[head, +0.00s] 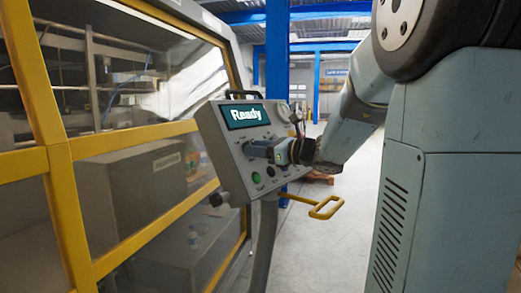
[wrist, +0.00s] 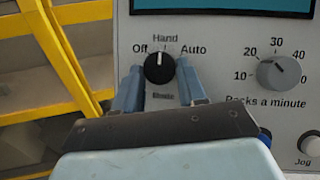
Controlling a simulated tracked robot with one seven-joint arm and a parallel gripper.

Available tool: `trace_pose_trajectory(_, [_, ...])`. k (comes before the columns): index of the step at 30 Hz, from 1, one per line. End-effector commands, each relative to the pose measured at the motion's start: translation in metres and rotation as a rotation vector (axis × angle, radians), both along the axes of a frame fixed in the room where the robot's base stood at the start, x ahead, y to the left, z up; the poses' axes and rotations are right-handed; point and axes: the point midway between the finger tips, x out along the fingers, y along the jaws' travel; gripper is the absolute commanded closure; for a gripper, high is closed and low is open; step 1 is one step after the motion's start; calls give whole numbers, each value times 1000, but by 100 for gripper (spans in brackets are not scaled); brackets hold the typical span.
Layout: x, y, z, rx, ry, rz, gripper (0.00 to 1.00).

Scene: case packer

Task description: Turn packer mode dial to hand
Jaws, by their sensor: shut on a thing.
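The packer mode dial (wrist: 159,68) is a round black knob with a white pointer line, on the grey control panel (head: 223,147). Its labels read Off at left, Hand at top and Auto at right. The pointer stands nearly straight up, close to the Hand mark. My gripper (wrist: 160,75) has one blue-grey finger on each side of the dial and is shut on it. In the head view my gripper (head: 268,150) reaches the panel from the right and hides the dial. The lettering under the dial is blurred.
A grey packs-a-minute dial (wrist: 279,73) sits right of the mode dial, with a white Jog button (wrist: 311,144) below it. The panel's screen (head: 247,115) reads Ready. The yellow-framed machine stands left; floor is open right.

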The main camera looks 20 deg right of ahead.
Motion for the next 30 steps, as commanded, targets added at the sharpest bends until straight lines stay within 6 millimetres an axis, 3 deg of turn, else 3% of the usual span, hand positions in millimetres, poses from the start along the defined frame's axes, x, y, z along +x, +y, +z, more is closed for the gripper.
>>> trace_pose_trajectory(4, [-1, 5, -1, -1, 0, 12, 90])
trace_pose_trajectory(5, [-1, 5, -1, -1, 0, 12, 57])
trace_pose_trajectory(12, [0, 2, 0, -1, -1, 7, 34])
trace_pose_trajectory(23, [-4, -4, 1, -1, -2, 1, 34])
trace_pose_trajectory(30, [-32, -28, 1, -1, -2, -1, 34])
